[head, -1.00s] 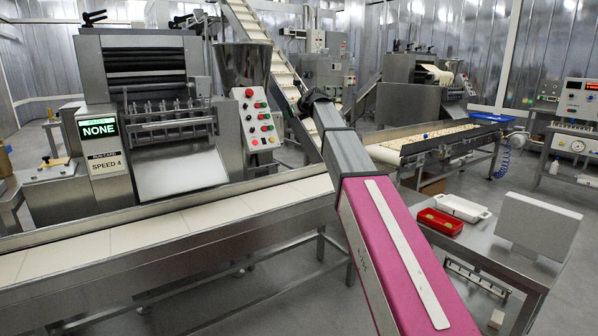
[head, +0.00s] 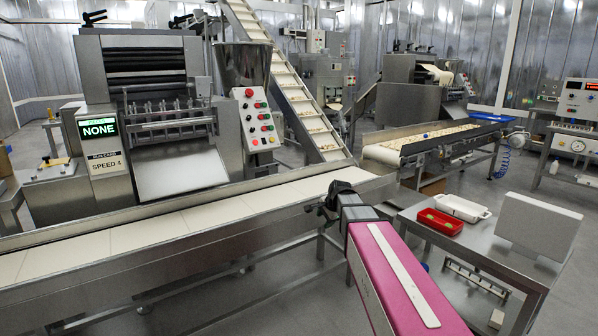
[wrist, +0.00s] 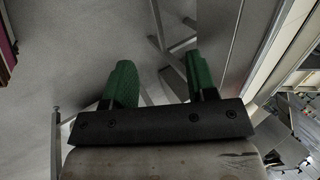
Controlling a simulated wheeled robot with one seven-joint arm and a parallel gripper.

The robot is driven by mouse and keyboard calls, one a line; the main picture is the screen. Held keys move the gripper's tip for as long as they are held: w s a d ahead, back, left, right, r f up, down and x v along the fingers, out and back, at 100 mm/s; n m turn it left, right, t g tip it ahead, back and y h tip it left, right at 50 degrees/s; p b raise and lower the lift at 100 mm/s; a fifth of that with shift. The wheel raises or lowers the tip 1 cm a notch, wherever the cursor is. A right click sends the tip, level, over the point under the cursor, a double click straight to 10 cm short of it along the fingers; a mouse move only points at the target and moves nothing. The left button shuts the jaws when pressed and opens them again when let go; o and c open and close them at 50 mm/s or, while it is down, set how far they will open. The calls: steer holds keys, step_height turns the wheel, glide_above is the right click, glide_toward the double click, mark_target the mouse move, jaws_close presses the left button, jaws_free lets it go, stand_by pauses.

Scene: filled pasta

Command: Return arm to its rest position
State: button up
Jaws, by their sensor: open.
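My arm, with its pink cover, reaches up from the bottom of the head view, and its dark end stands beside the near edge of the long conveyor (head: 200,222). In the wrist view my gripper (wrist: 158,75) shows two green fingers spread wide apart. Nothing is between them. Past the fingers are grey floor and thin metal legs. In the head view the fingers are too small and dark to make out clearly.
A steel table (head: 470,244) at right carries a red tray (head: 440,221), a white tray (head: 462,207) and a pale box (head: 538,226). A sheeter machine (head: 160,110) stands behind the conveyor. An inclined belt (head: 290,85) and a pasta belt (head: 425,140) lie beyond.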

steer(key=s+d+f+n+g+h, duration=0.1)
steer(key=s+d+f+n, duration=0.2)
steer(key=s, duration=0.5)
steer(key=s+d+f+n+g+h, duration=0.1)
steer(key=s+d+f+n+g, duration=0.1)
steer(key=s+f+n, duration=0.2)
steer(key=s+d+f+n+g+h, duration=0.1)
steer(key=s+d+f+n, duration=0.2)
steer(key=s+f, duration=0.6)
steer(key=s+n, duration=0.1)
steer(key=s, duration=0.2)
steer(key=shift+d+n+g, duration=0.3)
steer(key=shift+d+g, duration=0.05)
steer(key=shift+g, duration=0.05)
